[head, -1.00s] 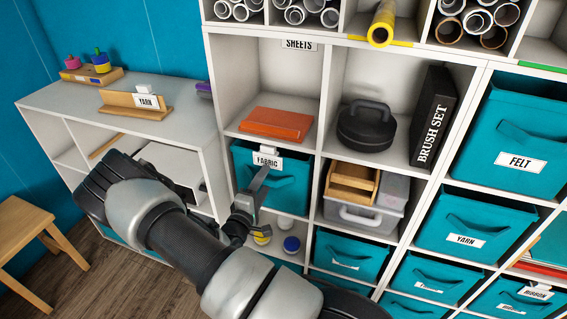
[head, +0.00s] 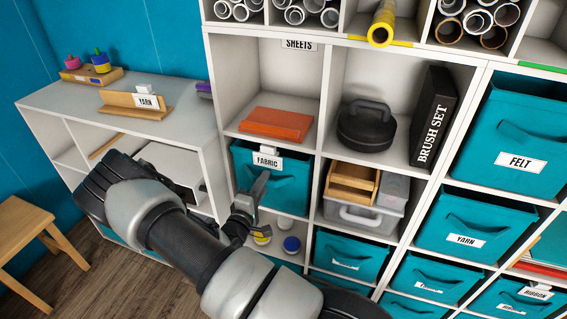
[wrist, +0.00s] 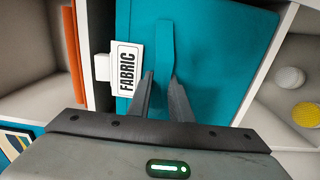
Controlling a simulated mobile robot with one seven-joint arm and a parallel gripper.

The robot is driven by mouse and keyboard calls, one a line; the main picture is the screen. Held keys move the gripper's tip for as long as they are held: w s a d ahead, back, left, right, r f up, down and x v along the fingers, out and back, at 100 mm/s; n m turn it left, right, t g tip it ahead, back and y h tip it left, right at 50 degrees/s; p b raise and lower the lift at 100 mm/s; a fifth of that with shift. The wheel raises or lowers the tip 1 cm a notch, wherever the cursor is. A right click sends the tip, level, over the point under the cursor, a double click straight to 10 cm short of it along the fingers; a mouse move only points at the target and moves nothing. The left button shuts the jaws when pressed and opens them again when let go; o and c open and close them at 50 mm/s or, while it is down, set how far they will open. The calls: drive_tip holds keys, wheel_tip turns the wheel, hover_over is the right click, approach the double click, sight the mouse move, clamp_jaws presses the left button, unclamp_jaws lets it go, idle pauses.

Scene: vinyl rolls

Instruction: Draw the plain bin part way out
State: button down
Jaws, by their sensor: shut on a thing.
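In the head view my gripper (head: 262,182) reaches the bin's front from below. How far out the bin stands is hard to tell.
An orange book (head: 275,123) lies on the shelf above. A grey tub (head: 362,217) with a wooden box (head: 352,183) is in the cubby to the right. A low white cabinet (head: 150,110) stands at left.

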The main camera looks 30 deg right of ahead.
drive_tip(key=v, duration=1.1)
drive_tip(key=shift+p, duration=0.45)
idle(0.4)
drive_tip(key=c, duration=1.5)
unclamp_jaws()
drive_tip(key=shift+c, duration=0.2)
drive_tip(key=shift+s, duration=0.1)
drive_tip(key=v, duration=0.9)
idle(0.5)
idle(0.5)
